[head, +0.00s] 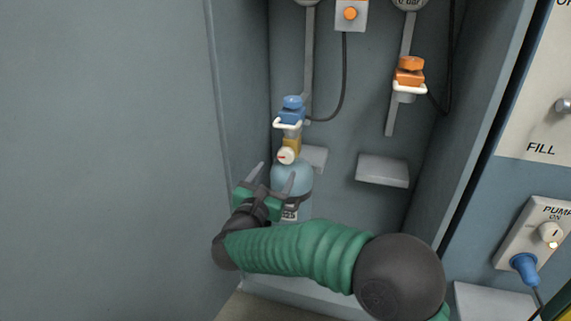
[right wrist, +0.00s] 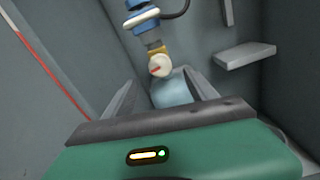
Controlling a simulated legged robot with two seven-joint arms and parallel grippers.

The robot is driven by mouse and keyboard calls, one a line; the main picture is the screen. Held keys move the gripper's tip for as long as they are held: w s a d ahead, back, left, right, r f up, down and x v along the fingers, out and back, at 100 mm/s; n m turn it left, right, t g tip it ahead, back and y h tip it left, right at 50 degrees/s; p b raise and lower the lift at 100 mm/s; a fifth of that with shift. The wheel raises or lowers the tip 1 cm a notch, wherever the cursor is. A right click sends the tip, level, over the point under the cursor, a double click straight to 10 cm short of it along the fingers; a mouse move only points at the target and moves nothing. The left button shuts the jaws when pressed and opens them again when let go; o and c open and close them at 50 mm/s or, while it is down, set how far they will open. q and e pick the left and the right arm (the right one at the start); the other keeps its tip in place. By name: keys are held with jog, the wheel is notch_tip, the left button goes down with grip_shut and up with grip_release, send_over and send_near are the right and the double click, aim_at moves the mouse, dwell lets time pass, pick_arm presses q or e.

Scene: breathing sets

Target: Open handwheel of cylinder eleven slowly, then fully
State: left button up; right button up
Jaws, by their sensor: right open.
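A pale blue cylinder (head: 290,177) stands upright in the cabinet bay, partly hidden behind my right arm. A label with partly readable digits shows low on it. On top is a brass valve with a cream round handwheel (head: 286,155) bearing a red mark. A blue connector (head: 291,110) sits above the valve. My right gripper (head: 275,172) is open and empty, in front of and a little below the handwheel. In the right wrist view the handwheel (right wrist: 159,66) shows beyond the two spread fingers, apart from them. My left gripper is not in view.
An orange connector (head: 409,75) hangs at the right above an empty grey shelf (head: 383,170). Cabinet walls close in the bay on both sides. At the right is a panel with a pump switch (head: 549,233) and a blue plug (head: 524,266).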

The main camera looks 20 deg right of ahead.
jog(key=b+x, duration=0.3)
jog(key=x, duration=0.7)
jog(key=shift+s, duration=0.1)
jog(key=c, duration=1.4)
